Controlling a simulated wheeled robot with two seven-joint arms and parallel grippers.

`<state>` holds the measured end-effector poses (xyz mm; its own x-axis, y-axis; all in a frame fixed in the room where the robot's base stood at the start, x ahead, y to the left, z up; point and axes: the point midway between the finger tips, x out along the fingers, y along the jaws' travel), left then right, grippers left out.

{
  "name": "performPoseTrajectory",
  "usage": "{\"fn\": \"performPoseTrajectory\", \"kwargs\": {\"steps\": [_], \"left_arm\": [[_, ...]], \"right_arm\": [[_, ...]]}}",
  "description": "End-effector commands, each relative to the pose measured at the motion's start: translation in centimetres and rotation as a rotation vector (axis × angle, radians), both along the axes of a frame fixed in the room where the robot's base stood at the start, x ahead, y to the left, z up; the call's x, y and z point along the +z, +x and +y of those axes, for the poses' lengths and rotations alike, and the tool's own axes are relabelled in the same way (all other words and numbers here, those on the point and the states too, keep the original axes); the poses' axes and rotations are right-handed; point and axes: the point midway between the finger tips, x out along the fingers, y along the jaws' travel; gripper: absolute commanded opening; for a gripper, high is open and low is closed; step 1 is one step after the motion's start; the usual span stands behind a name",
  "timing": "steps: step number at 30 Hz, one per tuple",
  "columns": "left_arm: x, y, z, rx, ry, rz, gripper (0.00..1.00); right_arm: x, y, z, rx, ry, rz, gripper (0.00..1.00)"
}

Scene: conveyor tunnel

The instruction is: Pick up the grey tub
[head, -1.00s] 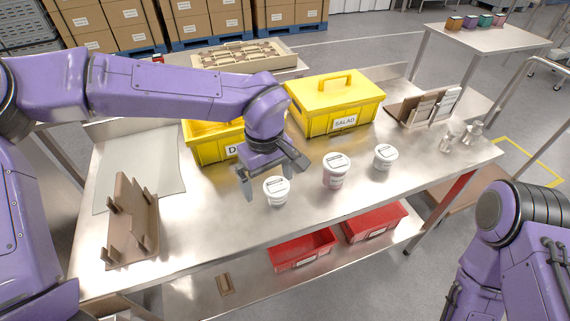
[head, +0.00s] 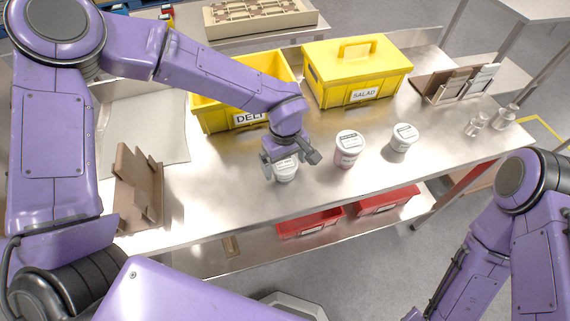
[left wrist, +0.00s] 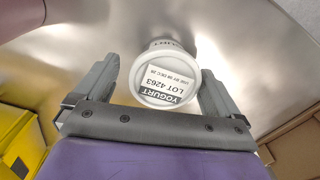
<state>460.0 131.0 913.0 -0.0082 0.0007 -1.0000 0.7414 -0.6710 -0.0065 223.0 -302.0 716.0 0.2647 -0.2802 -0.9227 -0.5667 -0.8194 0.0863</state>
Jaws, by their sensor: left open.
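A pale white-grey tub (head: 284,174) stands on the steel table below my left gripper (head: 288,166), which partly hides it. In the left wrist view, this tub (left wrist: 170,75) shows a white lid labelled YOGURT, between the two open fingers (left wrist: 157,90) with gaps on both sides. I cannot tell how far down the fingers reach. A pinkish tub with a white lid (head: 348,150) stands to its right. Another whitish tub (head: 403,138) stands further right. My right gripper is out of view.
A yellow DELI crate (head: 215,118) and a lidded yellow SALAD box (head: 357,80) stand behind the tubs. A brown stand (head: 138,190) is at left, a card rack (head: 455,84) and metal cups (head: 490,120) at right. Red bins (head: 310,221) sit on the lower shelf.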

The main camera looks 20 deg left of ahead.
Motion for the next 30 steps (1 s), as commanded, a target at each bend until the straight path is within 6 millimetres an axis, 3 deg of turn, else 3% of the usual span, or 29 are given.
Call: {"fn": "performPoseTrajectory", "kwargs": {"steps": [5, 9, 10, 22, 26, 30], "left_arm": [[0.0, 0.0, 0.0, 0.0, -0.001, -0.001, 0.97], [0.0, 0.0, 0.0, 0.0, -0.001, -0.001, 0.52], [0.0, 0.0, 0.0, 0.0, -0.001, -0.001, 0.44], [0.9, 0.1, 0.0, 0.0, -0.001, -0.003, 0.44], [3.0, 0.1, 0.0, 0.001, -0.004, -0.007, 0.44], [6.5, -1.5, -2.5, -0.004, -0.003, -0.006, 0.44]], "right_arm": [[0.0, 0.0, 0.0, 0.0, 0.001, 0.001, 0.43], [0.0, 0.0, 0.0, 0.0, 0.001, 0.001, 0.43], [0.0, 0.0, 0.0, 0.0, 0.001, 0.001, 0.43], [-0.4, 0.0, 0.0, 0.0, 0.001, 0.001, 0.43], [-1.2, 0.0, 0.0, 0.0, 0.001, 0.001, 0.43], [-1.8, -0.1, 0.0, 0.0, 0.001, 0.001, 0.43]]}}
